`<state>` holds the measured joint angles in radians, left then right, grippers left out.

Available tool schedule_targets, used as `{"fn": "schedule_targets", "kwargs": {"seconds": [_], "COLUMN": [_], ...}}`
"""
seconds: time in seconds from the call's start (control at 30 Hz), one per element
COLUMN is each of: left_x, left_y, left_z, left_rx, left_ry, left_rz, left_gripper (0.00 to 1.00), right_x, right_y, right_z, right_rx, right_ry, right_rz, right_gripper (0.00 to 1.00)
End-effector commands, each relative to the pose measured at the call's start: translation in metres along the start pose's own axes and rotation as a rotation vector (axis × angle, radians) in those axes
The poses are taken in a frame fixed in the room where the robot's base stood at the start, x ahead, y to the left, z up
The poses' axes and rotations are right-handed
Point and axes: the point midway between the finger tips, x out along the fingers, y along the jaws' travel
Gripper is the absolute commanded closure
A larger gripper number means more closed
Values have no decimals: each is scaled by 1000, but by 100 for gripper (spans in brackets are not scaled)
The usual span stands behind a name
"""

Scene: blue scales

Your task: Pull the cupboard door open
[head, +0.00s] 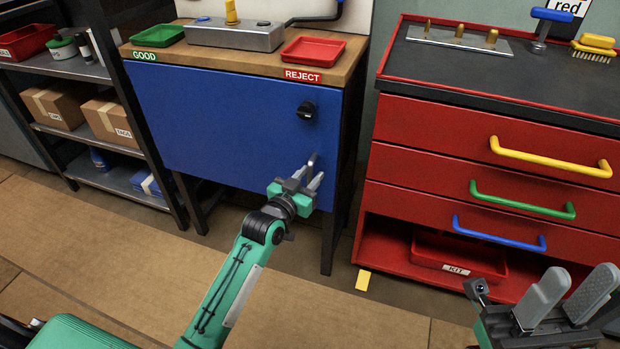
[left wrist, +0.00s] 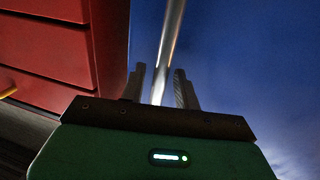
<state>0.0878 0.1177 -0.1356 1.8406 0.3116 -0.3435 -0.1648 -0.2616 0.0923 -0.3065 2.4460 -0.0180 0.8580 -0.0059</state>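The blue cupboard door (head: 215,120) looks shut below the wooden worktop. A black knob (head: 307,110) sits at its upper right. A metal bar handle (head: 312,160) is lower down, near the door's right edge. My left gripper (head: 315,180) is at this handle. In the left wrist view the handle bar (left wrist: 169,45) runs between the two fingers of my left gripper (left wrist: 160,88), with gaps beside it, so the fingers look open around it. Whether they touch the bar is hard to tell. My right gripper (head: 568,290) is open and empty at lower right.
A red drawer cabinet (head: 400,190) stands right of the cupboard, with a KIT tray (head: 455,265) in its low opening. A shelf rack (head: 100,180) with boxes stands at left. Red (head: 313,52) and green (head: 158,35) trays lie on the worktop.

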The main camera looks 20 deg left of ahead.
Motion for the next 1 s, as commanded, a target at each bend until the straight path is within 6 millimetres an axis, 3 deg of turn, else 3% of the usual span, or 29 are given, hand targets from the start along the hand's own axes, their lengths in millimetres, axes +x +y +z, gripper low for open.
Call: {"fn": "schedule_targets", "kwargs": {"seconds": [0.37, 0.57, 1.0], "left_x": [6, 6, -6], "left_y": [0, 0, 0], "left_z": [0, 0, 0], "left_rx": [0, 0, 2], "left_ry": [0, 0, -1], "left_rz": [0, 0, 17], "left_gripper": [68, 100, 100], "right_x": [4, 4, 4], "right_y": [0, 0, 0], "right_z": [0, 0, -1], "right_rx": [-1, -1, -1], "right_ry": [12, 13, 6], "right_rz": [-4, -1, 4], "right_gripper": [64, 64, 64]}}
